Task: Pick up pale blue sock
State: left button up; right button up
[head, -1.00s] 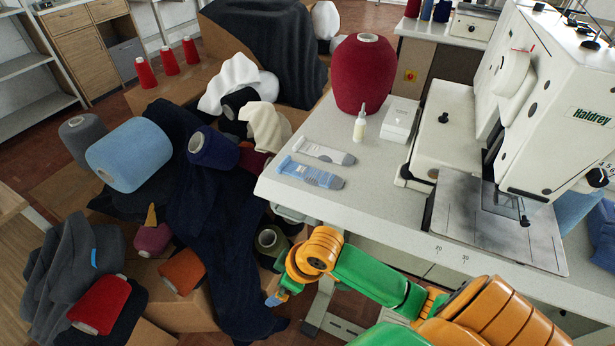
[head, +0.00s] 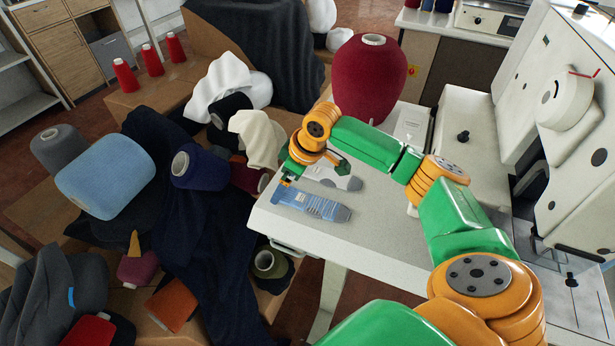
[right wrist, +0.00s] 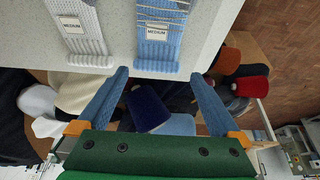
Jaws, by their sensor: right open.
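The pale blue sock (head: 312,204) lies flat near the left edge of the white table, with a label band around it. It also shows in the right wrist view (right wrist: 160,45), its ribbed end at the table edge. My right gripper (head: 284,181) is above the table's left edge, close to the sock's labelled end. In the right wrist view, its two blue fingers (right wrist: 160,75) are spread wide and empty, one on each side of the blue sock's end. The fingers appear apart from the sock. My left gripper is out of view.
A white sock (head: 345,182) with a grey end lies beside the blue one, partly behind my right arm. A big dark red yarn cone (head: 368,75) stands behind. The sewing machine (head: 570,110) is at the right. Cones and cloth crowd the boxes at the left.

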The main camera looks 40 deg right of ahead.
jog(key=shift+x, duration=1.2)
jog(key=shift+w+d+f, duration=0.2)
jog(key=shift+w+f, duration=0.05)
jog(key=shift+f, duration=0.1)
jog(key=shift+s+r, duration=0.1)
jog(key=c, duration=1)
